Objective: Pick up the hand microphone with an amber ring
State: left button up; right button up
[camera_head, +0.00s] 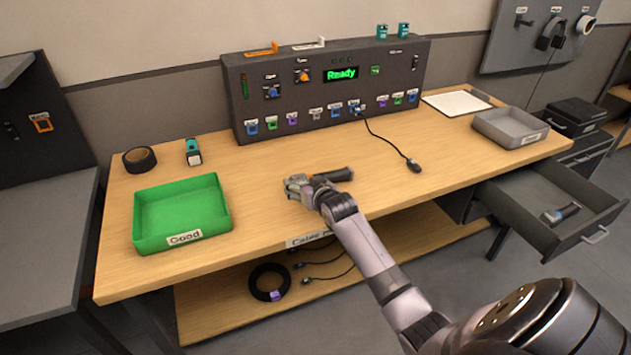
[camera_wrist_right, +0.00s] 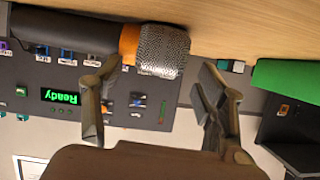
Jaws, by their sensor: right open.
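The hand microphone lies on the wooden workbench top. In the right wrist view its silver mesh head (camera_wrist_right: 163,50), amber ring (camera_wrist_right: 129,44) and dark handle (camera_wrist_right: 65,32) show clearly. In the head view its dark handle (camera_head: 335,175) points right, and my gripper partly hides the rest. My right gripper (camera_head: 303,187) is over the bench front, close to the microphone's head end. In the wrist view its fingers (camera_wrist_right: 163,82) are apart with nothing held, and the mesh head lies ahead of the gap. Contact cannot be told. My left gripper is not in view.
A green bin (camera_head: 182,215) marked Good stands left, with black tape (camera_head: 139,159) and a teal device (camera_head: 193,152) behind. A dark panel (camera_head: 330,85) reading Ready lines the back. A grey tray (camera_head: 509,127) stands right, above an open drawer (camera_head: 545,215) holding a blue-ringed item (camera_head: 560,214).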

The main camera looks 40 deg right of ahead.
jog(key=shift+c, duration=0.3)
jog(key=shift+r, duration=0.1)
jog(key=c, duration=1.4)
jog(key=shift+r, duration=0.1)
